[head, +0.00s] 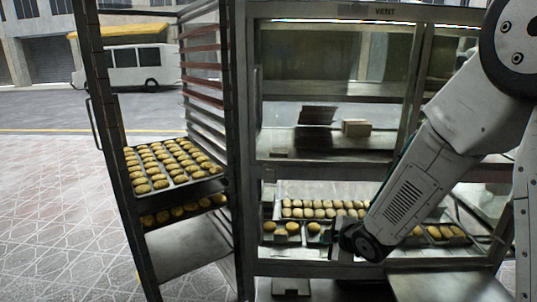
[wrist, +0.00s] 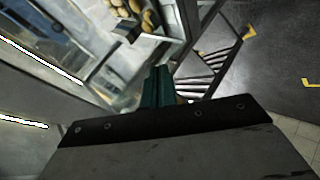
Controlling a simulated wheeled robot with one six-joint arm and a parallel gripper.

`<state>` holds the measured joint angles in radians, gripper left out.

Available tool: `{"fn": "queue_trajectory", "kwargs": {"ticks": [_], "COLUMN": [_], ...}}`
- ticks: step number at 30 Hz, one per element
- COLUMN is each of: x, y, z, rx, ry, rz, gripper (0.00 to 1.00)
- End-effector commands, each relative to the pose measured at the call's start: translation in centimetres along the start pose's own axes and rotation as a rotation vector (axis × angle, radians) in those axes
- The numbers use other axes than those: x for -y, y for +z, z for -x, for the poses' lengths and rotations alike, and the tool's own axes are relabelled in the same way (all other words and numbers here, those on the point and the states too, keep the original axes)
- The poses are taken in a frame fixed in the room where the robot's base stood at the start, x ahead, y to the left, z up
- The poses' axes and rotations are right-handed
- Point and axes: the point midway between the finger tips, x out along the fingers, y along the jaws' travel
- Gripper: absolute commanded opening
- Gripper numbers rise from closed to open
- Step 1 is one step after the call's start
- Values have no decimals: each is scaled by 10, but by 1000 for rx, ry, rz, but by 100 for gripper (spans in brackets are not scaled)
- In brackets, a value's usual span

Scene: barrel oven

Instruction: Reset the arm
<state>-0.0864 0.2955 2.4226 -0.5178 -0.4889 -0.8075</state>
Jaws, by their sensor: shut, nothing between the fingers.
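My arm reaches in from the right of the head view, angled down and left. My gripper (head: 338,240) is in front of the lower opening of the metal oven cabinet (head: 333,170), near its rolls. In the wrist view the green fingers of my gripper (wrist: 158,84) are together with nothing between them. I cannot tell whether my gripper touches the cabinet. A few rolls (wrist: 128,10) on a tray show beyond the fingers.
A tall metal rack (head: 236,150) stands left of the cabinet, holding a tray of rolls (head: 165,168). Inside the cabinet's lower level lie rows of rolls (head: 315,210). Two boxes (head: 356,127) sit on its middle shelf. Paved floor (head: 55,225) is open at left.

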Motion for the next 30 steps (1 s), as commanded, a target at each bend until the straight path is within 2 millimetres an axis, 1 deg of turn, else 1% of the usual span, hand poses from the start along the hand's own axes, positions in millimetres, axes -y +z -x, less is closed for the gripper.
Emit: {"fn": "queue_trajectory", "kwargs": {"ticks": [1, 2, 3, 5, 6, 8, 9, 11, 12, 14, 15, 17, 18, 21, 24, 27, 30], "x": [1, 4, 8, 14, 18, 25, 30, 39, 45, 55, 62, 71, 76, 90, 98, 97, 94], "y": [13, 21, 30, 42, 49, 55, 58, 59, 58, 54, 50, 43, 38, 24, 11, 4, 2], "z": [14, 23, 36, 60, 77, 106, 127, 160, 182, 215, 236, 266, 285, 327, 358, 374, 382], "rx": [85, 139, 211, 315, 384, 482, 546, 637, 694, 768, 813, 867, 896, 941, 935, 881, 838], "ry": [-40, -67, -99, -138, -161, -192, -210, -233, -248, -269, -282, -300, -310, -330, -334, -302, -263], "rz": [-86, -144, -221, -341, -420, -544, -627, -753, -832, -944, -1012, -1105, -1160, -1273, -1336, -1359, -1366], "gripper": [0, 0, 0, 0, 0, 0, 0, 0, 0, 0, 0, 0, 0, 0, 0, 0, 0]}}
